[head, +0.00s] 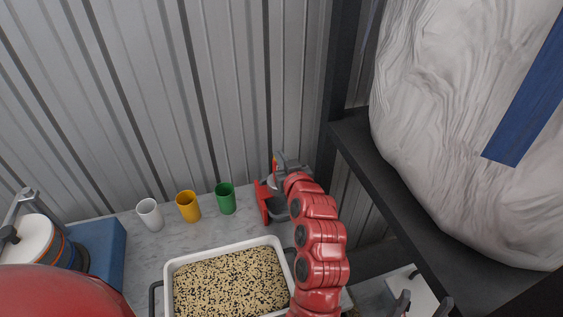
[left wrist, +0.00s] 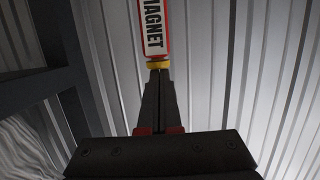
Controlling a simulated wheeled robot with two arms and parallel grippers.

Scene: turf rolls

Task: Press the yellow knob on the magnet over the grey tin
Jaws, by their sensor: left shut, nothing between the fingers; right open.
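In the left wrist view, the magnet (left wrist: 153,28) is a bar with a red and white label reading MAGNET. Its yellow knob (left wrist: 158,65) is at the lower end in that picture. My left gripper (left wrist: 158,73) is shut and empty, its fingertips right at the knob; I cannot tell whether they touch it. In the head view my left gripper (head: 281,160) is by the back wall, above a grey tin (head: 277,208) beside a red part (head: 262,203). My arm hides some of the tin. My right gripper (head: 423,305) is open at the lower right.
A white tray (head: 168,290) of speckled grains stands in front of white (head: 150,214), yellow (head: 188,206) and green (head: 225,198) cups. A blue block (head: 98,248) is at left. A dark shelf (head: 385,165) with a big pale sack (head: 460,110) rises at right.

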